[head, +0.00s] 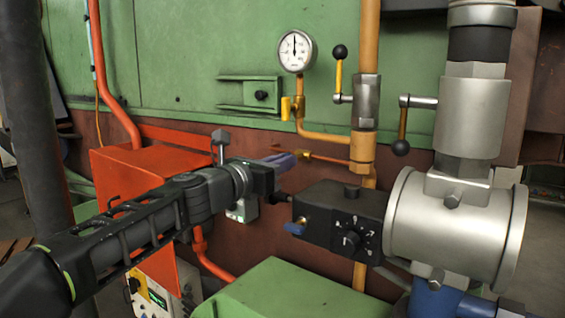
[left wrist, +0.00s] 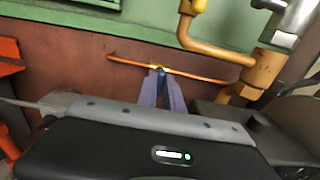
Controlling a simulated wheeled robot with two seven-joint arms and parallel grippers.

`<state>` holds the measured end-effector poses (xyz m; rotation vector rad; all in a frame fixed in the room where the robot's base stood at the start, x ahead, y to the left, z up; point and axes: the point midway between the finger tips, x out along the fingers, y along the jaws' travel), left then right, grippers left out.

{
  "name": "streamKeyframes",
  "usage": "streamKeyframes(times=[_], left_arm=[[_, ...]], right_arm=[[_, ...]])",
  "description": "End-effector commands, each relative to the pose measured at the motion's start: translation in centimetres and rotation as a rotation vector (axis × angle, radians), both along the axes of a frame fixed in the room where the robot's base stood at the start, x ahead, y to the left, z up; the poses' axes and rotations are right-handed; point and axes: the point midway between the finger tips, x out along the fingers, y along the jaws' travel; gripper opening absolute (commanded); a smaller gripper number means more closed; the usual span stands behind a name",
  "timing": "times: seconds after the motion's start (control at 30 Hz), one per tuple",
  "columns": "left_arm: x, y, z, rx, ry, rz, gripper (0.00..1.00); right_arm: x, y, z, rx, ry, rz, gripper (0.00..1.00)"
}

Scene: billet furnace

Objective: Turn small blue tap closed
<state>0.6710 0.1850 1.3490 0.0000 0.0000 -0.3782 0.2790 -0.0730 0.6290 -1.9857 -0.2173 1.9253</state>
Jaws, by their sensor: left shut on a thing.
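My left gripper (head: 287,160) reaches in from the left, its fingertips at a thin copper pipe (head: 325,158). In the left wrist view its fingers (left wrist: 159,76) are closed together at a small brass fitting (left wrist: 158,68) on that pipe. A small blue tap (left wrist: 162,73) shows only as a bit of dark blue between the fingertips; its handle is mostly hidden, so I cannot tell its angle. My right gripper is out of view.
A pressure gauge (head: 295,50) with a yellow tap (head: 286,108) is above. Two ball-ended levers (head: 339,52) (head: 400,147) stand out at the right. A large grey actuator (head: 445,225) fills the right side. An orange box (head: 125,180) lies behind my left arm.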

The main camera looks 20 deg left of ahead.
Motion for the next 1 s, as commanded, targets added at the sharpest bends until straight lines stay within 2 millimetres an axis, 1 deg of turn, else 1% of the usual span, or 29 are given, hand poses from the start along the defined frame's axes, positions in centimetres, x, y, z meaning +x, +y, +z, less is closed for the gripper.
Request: streamKeyframes(times=[0.57,0.77,1.0], left_arm=[[0.0,0.0,-0.1,0.028,-0.011,0.000,0.00],[0.0,-0.1,-0.1,0.099,-0.040,0.000,0.00],[0.0,-0.1,-0.2,0.257,-0.103,0.000,0.00]], right_arm=[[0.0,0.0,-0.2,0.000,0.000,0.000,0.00],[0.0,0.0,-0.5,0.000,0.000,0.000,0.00],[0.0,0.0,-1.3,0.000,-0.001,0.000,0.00]])
